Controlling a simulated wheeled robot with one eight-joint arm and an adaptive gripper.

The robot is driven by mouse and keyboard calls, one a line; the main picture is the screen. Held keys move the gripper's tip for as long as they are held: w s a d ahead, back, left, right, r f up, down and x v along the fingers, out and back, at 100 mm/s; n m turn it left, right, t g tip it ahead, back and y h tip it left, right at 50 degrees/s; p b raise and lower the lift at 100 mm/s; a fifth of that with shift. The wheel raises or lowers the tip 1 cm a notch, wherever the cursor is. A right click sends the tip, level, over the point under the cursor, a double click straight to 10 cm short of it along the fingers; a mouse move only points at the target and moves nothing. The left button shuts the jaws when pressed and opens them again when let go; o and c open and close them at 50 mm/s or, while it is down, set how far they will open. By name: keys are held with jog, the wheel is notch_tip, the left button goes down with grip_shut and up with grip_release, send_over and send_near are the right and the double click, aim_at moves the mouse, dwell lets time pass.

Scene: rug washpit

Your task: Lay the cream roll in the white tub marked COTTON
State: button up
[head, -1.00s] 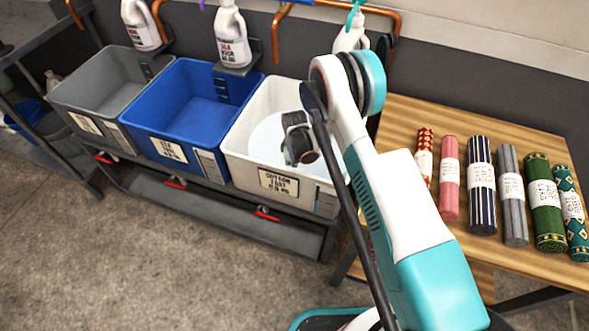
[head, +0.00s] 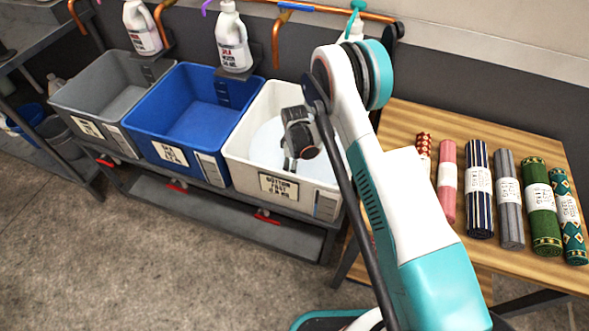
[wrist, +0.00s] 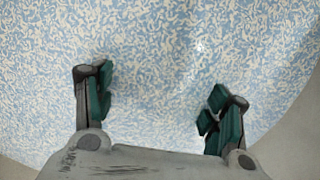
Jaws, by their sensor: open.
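The white tub (head: 236,165) marked COTTON stands at the right end of a row of tubs in the head view. Its label is on the front. A pale, round-edged surface (head: 262,145) lies inside it. In the wrist view this surface is speckled blue and cream (wrist: 160,40), with a curved edge at right. My gripper (head: 293,160) is over the tub, pointing down. In the wrist view its fingers (wrist: 160,90) are wide apart with nothing between them. I cannot make out a cream roll in either view; my arm hides part of the tub and table.
A blue tub (head: 188,110) and a grey tub (head: 98,90) stand left of the white one. Several rolls, including a pink one (head: 447,205) and a green one (head: 541,230), lie on the wooden table (head: 430,120).

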notch_tip(320, 180, up, 8)
jog(key=shift+f+p, duration=0.1)
jog(key=shift+p, duration=0.95)
jog(key=s+d+r+m+t, duration=0.1)
jog(key=s+d+r+m, duration=0.15)
jog(key=r, duration=0.75)
jog(key=s+d+r+m+t, duration=0.15)
jog(key=d+r, duration=0.25)
jog(key=r, duration=0.7)
jog(key=s+d+r+m+t, duration=0.1)
jog(key=s+d+r+m, duration=0.15)
jog(key=r, duration=0.75)
jog(key=s+d+r+m+t, duration=0.1)
jog(key=s+d+r+m, duration=0.15)
jog(key=s+r, duration=0.3)
jog(key=s+d+r+m+t, duration=0.1)
jog(key=s+d+r, duration=0.3)
jog(key=s, duration=0.3)
jog(key=s+d+m+t, duration=0.1)
jog(key=s+d+m, duration=0.3)
jog(key=s, duration=0.8)
jog(key=shift+r+t, duration=0.15)
jog(key=shift+t, duration=0.2)
